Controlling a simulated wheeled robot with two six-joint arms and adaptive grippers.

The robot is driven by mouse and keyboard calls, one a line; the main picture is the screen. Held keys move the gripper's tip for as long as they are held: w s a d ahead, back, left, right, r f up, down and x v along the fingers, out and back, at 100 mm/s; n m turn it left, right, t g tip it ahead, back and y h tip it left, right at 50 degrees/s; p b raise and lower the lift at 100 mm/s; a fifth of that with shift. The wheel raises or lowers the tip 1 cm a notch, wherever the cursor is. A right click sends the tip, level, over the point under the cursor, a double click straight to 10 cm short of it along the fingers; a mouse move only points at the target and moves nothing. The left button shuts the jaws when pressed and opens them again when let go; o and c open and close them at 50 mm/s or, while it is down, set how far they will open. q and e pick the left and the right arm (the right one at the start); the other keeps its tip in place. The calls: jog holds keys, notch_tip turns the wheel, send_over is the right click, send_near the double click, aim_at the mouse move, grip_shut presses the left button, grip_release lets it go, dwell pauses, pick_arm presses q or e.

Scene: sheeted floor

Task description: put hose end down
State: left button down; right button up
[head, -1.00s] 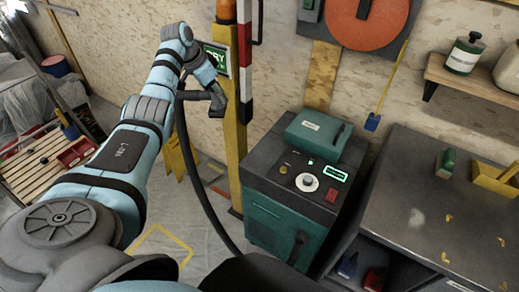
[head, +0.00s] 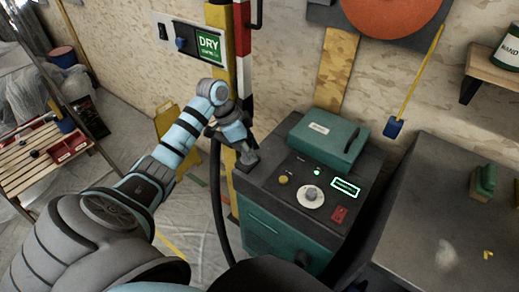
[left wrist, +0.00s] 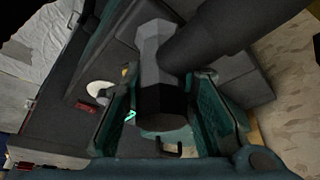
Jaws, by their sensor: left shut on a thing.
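My left gripper (head: 244,150) is over the left edge of the top of the teal and dark grey machine (head: 300,195). In the left wrist view, the gripper (left wrist: 163,100) is shut on the hose end (left wrist: 155,55), a grey faceted fitting joined to a thick dark hose (left wrist: 215,35). In the head view, the dark hose (head: 218,205) hangs down left of the machine. The hose end (head: 247,159) is small there, and I cannot tell whether it touches the machine. My right gripper is out of view.
The machine top carries a teal box (head: 327,135) and a white dial (head: 310,196). A dark workbench (head: 440,210) is at right. A yellow floor sign (head: 168,125) stands at left.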

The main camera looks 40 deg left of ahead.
pick_arm(q)
jog(key=shift+w+d+r+t, duration=0.1)
jog(key=shift+w+d+t, duration=0.3)
jog(key=shift+w+d, duration=0.05)
jog(key=w+f, duration=0.2)
jog(key=shift+w+d+f+b, duration=0.1)
jog(key=shift+w+f+b, duration=0.05)
jog(key=shift+f+b, duration=0.2)
jog(key=shift+w+f, duration=0.65)
jog(key=shift+w, duration=0.35)
jog(key=c, duration=1.3)
grip_release()
jog(key=shift+w+a+f+g, duration=0.2)
jog(key=shift+w+f+g, duration=0.15)
jog(key=shift+w, duration=0.45)
jog(key=shift+s+r, duration=0.1)
jog(key=shift+s, duration=0.2)
jog(key=shift+s+r, duration=0.3)
jog(key=shift+s, duration=0.2)
jog(key=shift+s+r, duration=0.25)
jog(key=shift+s, duration=0.2)
jog(key=shift+w, duration=0.2)
jog(key=p+v, duration=0.2)
jog(key=v, duration=0.9)
jog(key=shift+r+p, duration=0.2)
jog(key=shift+p, duration=0.1)
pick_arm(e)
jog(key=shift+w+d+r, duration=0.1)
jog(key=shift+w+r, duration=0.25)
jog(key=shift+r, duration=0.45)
